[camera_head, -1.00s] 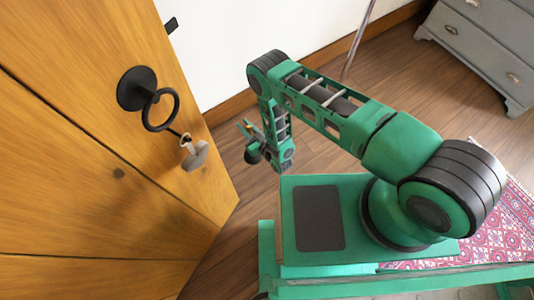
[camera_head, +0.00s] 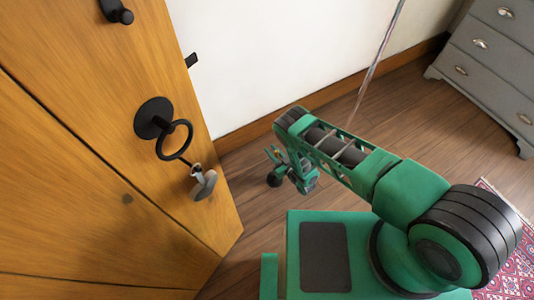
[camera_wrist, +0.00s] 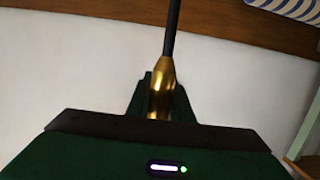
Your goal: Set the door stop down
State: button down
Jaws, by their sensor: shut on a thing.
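The door stop, a slim thing with a brass-coloured part and a dark rod, shows in the wrist view (camera_wrist: 161,88). My gripper (camera_wrist: 158,98) is shut around its brass part, and the dark rod runs up and away from the fingers. In the head view my gripper (camera_head: 279,163) hangs at the end of the bent arm, between the door and my base. A small dark round end shows just below it over the floor. The held piece is small there, and I cannot tell whether it touches the floor.
A wooden door (camera_head: 90,170) with a black ring handle (camera_head: 175,140) and a hanging key tag (camera_head: 204,186) stands at the left. Wood floor (camera_head: 400,125) lies open toward a grey drawer chest (camera_head: 485,65). A patterned rug (camera_head: 508,262) lies at lower right.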

jog(key=shift+w+f, duration=0.15)
jog(key=shift+f, duration=1.8)
jog(key=c, duration=1.6)
grip_release()
jog(key=shift+f, duration=0.15)
jog(key=v, duration=1.2)
